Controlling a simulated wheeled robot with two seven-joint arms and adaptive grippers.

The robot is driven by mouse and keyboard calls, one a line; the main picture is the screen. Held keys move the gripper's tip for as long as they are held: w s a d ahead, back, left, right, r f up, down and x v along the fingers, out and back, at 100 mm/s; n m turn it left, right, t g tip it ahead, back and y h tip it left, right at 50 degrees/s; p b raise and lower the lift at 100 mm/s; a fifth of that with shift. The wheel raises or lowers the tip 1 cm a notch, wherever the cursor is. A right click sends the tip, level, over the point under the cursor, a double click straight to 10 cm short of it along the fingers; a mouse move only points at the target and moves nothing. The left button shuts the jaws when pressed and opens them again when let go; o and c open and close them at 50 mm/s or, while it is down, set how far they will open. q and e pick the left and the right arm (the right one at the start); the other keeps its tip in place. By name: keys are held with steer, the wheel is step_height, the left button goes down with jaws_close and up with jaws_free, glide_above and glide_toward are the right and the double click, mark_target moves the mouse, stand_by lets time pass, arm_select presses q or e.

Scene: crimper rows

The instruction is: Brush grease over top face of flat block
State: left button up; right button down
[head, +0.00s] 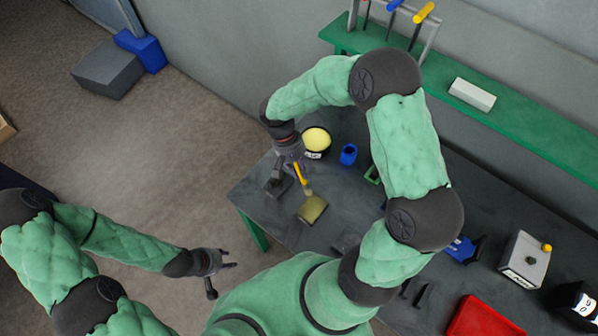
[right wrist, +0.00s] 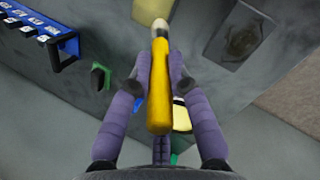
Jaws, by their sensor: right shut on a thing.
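The flat block (head: 312,209), olive-yellow on its top face, lies on the dark table; its edge also shows at the top of the right wrist view (right wrist: 148,10). My right gripper (head: 299,174) is shut on the brush, whose yellow handle (right wrist: 159,90) lies between the fingers. The brush's pale tip (right wrist: 160,28) points at the block; I cannot tell whether it touches. A dark round tub of yellow grease (head: 316,139) stands behind the gripper, partly hidden in the right wrist view (right wrist: 181,117). My left gripper (head: 228,260) is open and empty, off the table's left side.
A grey plate with a dark piece (right wrist: 240,38) lies beside the block. A red tray (head: 484,318) and a light grey box (head: 524,261) are at the right. A green shelf (head: 500,120) runs behind.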

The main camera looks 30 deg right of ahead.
steer(key=shift+s+r, duration=0.1)
steer(key=shift+r, duration=0.5)
steer(key=shift+p+v, duration=0.95)
steer(key=shift+v, duration=0.1)
steer(key=shift+s+d+r+p, duration=0.1)
steer(key=shift+s+r+p, duration=0.1)
steer(key=shift+r+p, duration=0.6)
steer(key=shift+r+b, duration=0.15)
steer(key=shift+b, duration=0.15)
